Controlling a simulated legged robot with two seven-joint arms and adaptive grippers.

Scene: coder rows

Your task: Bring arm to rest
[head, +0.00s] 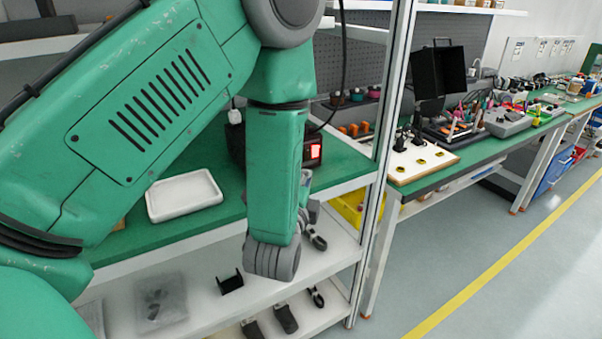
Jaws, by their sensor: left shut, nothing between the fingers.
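My green left arm fills the left and middle of the head view, bent over the workbench and shelf. Its last green link hangs down in front of the bench edge. My left gripper (316,240) shows only in part, dark and small, just right of and behind that link, above the white lower shelf. It is shut and holds nothing. My right gripper is not in view.
A white tray (184,196) lies on the green benchtop (226,208), beside a device with a lit red display (314,152). The lower shelf (205,277) holds a black holder (230,283). A metal post (381,170) stands close right of my arm. The floor (475,235) at right is clear.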

